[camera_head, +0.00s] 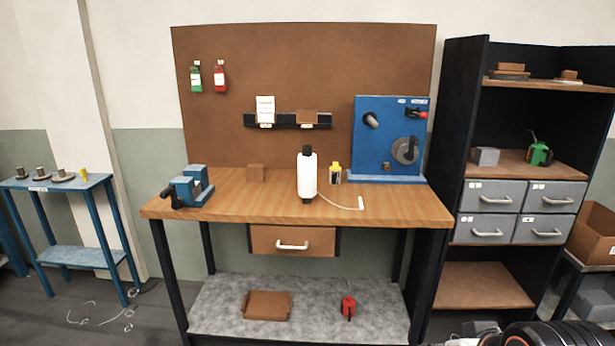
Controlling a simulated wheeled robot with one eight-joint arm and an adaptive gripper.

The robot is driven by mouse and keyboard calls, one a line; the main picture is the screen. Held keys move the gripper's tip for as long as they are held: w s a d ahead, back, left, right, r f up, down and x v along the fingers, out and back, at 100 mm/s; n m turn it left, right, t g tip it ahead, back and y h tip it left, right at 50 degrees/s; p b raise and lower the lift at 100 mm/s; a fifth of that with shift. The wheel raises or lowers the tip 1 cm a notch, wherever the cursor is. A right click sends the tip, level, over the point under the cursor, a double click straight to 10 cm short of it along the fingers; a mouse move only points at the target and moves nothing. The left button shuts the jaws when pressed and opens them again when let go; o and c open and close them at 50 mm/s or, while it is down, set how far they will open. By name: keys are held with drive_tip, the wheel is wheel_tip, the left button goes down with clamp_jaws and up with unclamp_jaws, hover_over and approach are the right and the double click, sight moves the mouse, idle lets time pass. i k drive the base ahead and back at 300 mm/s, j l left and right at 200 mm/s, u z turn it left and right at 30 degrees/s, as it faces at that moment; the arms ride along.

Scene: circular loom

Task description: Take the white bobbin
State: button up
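The white bobbin (307,177) stands upright on the wooden workbench (410,208), a little right of its middle. It has a black top and a black base. A white thread runs from it to the right along the bench top and ends at a small white piece (361,203) near the front edge. My gripper cannot be made out. A dark rounded part with red-orange marks at the bottom right edge looks like part of my own arm, well apart from the bobbin.
A dark shelf unit (465,130) stands right of the bench.

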sight(306, 160)
drive_tip(key=i+j, duration=0.3)
drive_tip(key=j, duration=0.15)
drive_tip(key=i+j, duration=0.3)
drive_tip(key=j, duration=0.2)
drive_tip(key=i+j, duration=0.3)
drive_tip(key=j, duration=0.15)
